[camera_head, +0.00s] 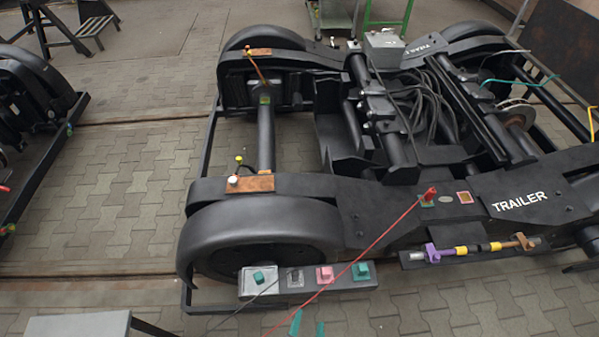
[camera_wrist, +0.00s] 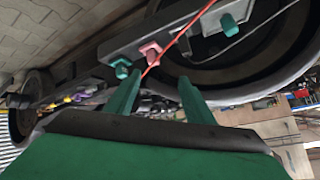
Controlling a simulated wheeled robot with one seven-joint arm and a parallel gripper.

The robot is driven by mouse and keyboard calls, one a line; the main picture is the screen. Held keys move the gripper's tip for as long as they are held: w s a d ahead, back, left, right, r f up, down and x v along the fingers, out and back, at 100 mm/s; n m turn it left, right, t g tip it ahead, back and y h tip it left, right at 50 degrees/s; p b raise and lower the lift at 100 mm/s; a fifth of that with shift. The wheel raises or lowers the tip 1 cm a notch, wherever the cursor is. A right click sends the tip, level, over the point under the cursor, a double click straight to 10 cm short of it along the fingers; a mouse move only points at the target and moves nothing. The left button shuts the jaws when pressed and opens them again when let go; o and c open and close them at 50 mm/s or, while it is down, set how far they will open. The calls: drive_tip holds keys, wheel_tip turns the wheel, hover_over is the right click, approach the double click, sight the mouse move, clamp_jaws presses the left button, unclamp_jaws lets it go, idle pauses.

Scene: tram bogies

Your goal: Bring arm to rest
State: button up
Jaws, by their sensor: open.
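My gripper (camera_wrist: 158,92) shows in the wrist view as two green fingers set apart, with nothing between them. In the head view its green fingertips (camera_head: 308,326) show at the bottom edge, below the connector strip. The rest of the arm is out of that view. The connector strip (camera_head: 310,285) sits low beside the near wheel of the trailer bogie (camera_head: 260,215). It carries green, dark and pink blocks. It also shows in the wrist view (camera_wrist: 180,32), beyond the fingers and apart from them.
A red cable (camera_head: 370,248) runs from a red plug (camera_head: 430,192) on the bogie frame down past the strip. A dark cable (camera_head: 245,302) hangs from the strip's left end. A grey tabletop (camera_head: 80,325) is at bottom left. Open paving (camera_head: 120,190) lies left of the bogie.

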drive_tip(key=s+a+r+n+t+y, duration=0.1)
drive_tip(key=s+r+n+t, duration=0.1)
drive_tip(key=r, duration=0.7)
drive_tip(key=s+a+r+n+t+y, duration=0.1)
drive_tip(key=s+r+n+t, duration=0.2)
drive_tip(key=s+r, duration=0.3)
wheel_tip(320, 180, up, 3)
drive_tip(key=shift+s+a+r+n+t, duration=0.2)
drive_tip(key=shift+s+a+n+t, duration=0.15)
drive_tip(key=shift+n, duration=0.55)
drive_tip(key=c, duration=0.4)
drive_tip(key=shift+d, duration=0.15)
